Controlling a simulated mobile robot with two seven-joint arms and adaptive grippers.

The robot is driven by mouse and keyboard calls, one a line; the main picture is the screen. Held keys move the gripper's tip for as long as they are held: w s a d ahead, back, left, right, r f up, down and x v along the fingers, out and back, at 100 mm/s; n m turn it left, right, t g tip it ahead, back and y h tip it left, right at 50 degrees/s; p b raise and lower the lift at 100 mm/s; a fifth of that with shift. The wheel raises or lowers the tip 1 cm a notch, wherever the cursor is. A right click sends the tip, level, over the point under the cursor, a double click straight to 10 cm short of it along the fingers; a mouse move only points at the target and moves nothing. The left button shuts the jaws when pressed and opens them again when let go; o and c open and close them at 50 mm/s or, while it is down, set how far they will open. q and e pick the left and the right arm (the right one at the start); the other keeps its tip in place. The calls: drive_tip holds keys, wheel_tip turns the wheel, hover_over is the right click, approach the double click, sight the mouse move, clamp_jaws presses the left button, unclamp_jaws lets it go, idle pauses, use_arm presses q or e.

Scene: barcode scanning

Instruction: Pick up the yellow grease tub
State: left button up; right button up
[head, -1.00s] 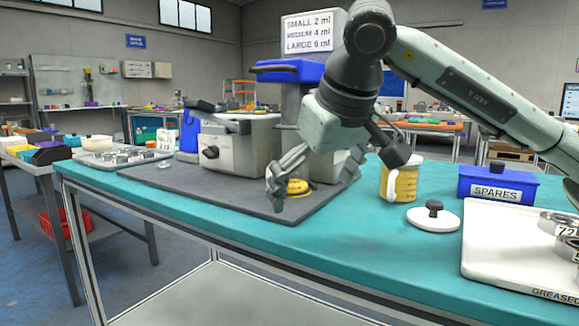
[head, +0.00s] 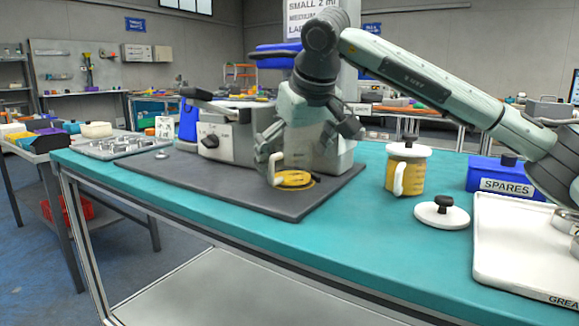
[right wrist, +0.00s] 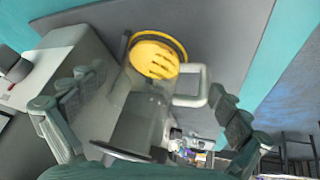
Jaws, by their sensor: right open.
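A yellow round tub top or fill (head: 292,179) with a white handle (head: 275,168) shows on the dark mat, just below my right gripper (head: 308,142). The right wrist view shows the yellow round (right wrist: 154,60) and the white handle (right wrist: 197,88) beyond my right fingers (right wrist: 150,108). The fingers are spread, one on either side in that picture, and look empty. A second yellow tub (head: 403,178), with a white handle and a white lid with a black knob, stands upright to the right on the teal bench. My left gripper is out of view.
A loose white lid (head: 441,213) lies on the bench near the second tub. A blue SPARES box (head: 500,178) and a white tray (head: 510,262) are at the right. The front of the mat is clear.

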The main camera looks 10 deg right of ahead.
drive_tip(key=shift+w+a+f, duration=0.1)
drive_tip(key=shift+w+f, duration=0.2)
drive_tip(key=shift+w, duration=0.25)
drive_tip(key=shift+w+f, duration=0.25)
drive_tip(key=shift+w, duration=0.3)
drive_tip(key=c, duration=1.4)
drive_tip(key=shift+r, duration=0.15)
